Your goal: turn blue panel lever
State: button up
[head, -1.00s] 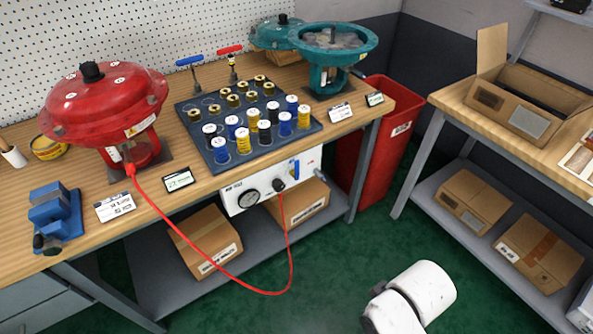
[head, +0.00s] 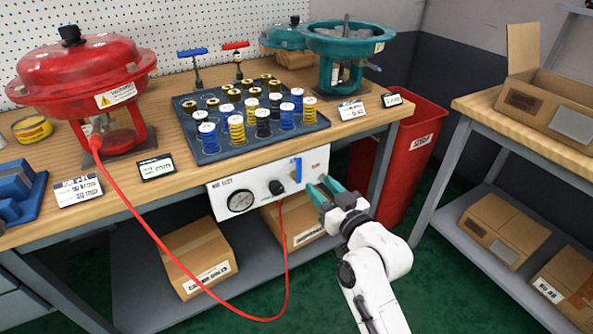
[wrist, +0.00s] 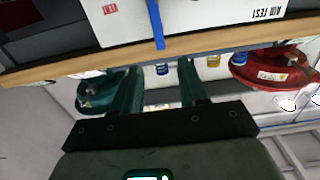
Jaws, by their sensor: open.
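The blue panel lever (head: 297,169) is on the right part of the white air test panel (head: 262,186), which hangs below the bench's front edge. It stands upright in the head view. My gripper (head: 320,183) is open and empty, with its teal fingers pointing at the panel, just to the right of and slightly below the lever. In the wrist view, which is upside down, the lever (wrist: 156,22) is a thin blue bar between the lines of the open fingers (wrist: 158,66), beyond their tips. I see no contact.
A gauge (head: 240,200) and a black knob (head: 277,187) sit left of the lever, with a red hose (head: 286,255) running down from the panel. The bench top (head: 240,145) overhangs above. A red bin (head: 411,146) stands to the right.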

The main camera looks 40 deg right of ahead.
aim_at(300, 163)
jog(key=x, duration=1)
jog(key=shift+s, duration=0.1)
grip_shut()
dwell(0.4)
